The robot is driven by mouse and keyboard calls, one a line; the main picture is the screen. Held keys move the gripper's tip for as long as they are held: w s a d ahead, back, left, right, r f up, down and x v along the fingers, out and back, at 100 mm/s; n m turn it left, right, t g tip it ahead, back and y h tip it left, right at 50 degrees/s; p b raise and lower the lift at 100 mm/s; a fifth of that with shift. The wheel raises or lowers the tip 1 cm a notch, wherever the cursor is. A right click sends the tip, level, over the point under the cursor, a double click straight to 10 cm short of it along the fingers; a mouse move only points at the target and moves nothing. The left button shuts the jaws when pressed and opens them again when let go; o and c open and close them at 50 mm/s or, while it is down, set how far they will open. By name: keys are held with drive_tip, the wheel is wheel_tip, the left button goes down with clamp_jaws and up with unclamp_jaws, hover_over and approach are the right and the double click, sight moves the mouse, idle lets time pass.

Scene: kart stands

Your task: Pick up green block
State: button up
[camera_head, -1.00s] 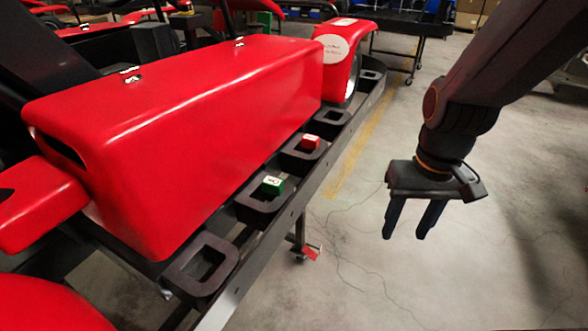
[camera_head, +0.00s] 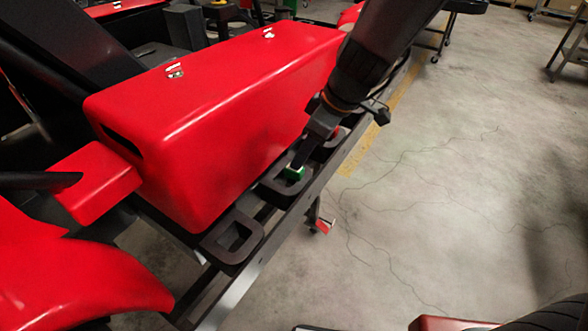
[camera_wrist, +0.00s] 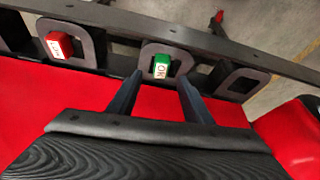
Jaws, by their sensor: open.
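The green block (camera_head: 293,174) sits in a dark square holder on the kart's side rail, partly hidden behind my gripper (camera_head: 299,162). In the wrist view the green block (camera_wrist: 161,65), with a white label, lies ahead of and between the two open fingers of my gripper (camera_wrist: 160,90). The fingers are apart and hold nothing. From these views I cannot tell the exact height of the fingertips over the block.
A red block (camera_wrist: 59,45) sits in the neighbouring holder. An empty holder (camera_wrist: 243,84) is on the other side. The red kart bodywork (camera_head: 215,105) rises close beside the rail (camera_head: 275,225). Open concrete floor (camera_head: 450,150) lies to the right.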

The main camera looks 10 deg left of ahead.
drive_tip(key=shift+p+x, duration=0.5)
drive_tip(key=shift+x, duration=2.45)
drive_tip(key=shift+s, duration=0.15)
drive_tip(key=c, duration=1.1)
